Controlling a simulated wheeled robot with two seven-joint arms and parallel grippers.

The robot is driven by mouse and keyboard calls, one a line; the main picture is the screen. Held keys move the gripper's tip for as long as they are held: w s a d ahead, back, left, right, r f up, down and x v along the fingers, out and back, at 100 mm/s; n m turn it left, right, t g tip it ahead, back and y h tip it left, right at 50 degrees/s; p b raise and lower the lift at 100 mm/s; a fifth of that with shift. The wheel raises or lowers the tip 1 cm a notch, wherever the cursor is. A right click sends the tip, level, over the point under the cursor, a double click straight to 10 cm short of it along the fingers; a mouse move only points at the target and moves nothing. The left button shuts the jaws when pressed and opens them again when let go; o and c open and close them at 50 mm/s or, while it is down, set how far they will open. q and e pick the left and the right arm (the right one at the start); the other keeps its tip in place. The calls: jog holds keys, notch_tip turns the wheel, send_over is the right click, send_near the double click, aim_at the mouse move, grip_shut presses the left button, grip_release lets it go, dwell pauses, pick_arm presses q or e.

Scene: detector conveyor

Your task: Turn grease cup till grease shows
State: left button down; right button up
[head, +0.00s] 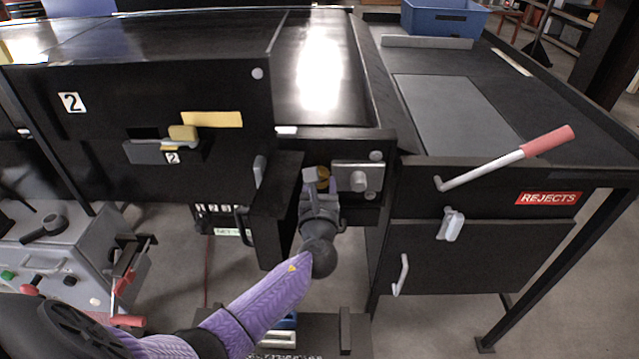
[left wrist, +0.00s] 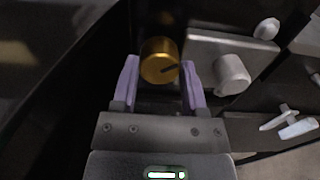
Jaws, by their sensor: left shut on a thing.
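The grease cup (left wrist: 158,62) is a brass-coloured round cap with a dark mark on its face. In the left wrist view it sits between the two purple fingers of my left gripper (left wrist: 160,85), which is shut on it. No grease can be made out on or around the cup. My right gripper is not in view.
A grey plate with a round knob (head: 358,180) sits close right of the cup. An open black door (head: 272,210) stands close left. A red-handled lever (head: 505,158) juts out at the right, above the REJECTS label (head: 548,198). A blue bin (head: 440,18) stands at the back.

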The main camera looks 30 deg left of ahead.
pick_arm(q)
jog(key=m+p, duration=0.4)
jog(key=m, duration=0.2)
jog(key=shift+w+d+m, duration=0.1)
jog(key=shift+m, duration=0.2)
jog(key=shift+m+p, duration=0.6)
jog(key=shift+m, duration=0.2)
jog(key=shift+f, duration=0.1)
jog(key=shift+c, duration=0.6)
grip_release()
jog(key=p+v, duration=0.2)
jog(key=v, duration=0.8)
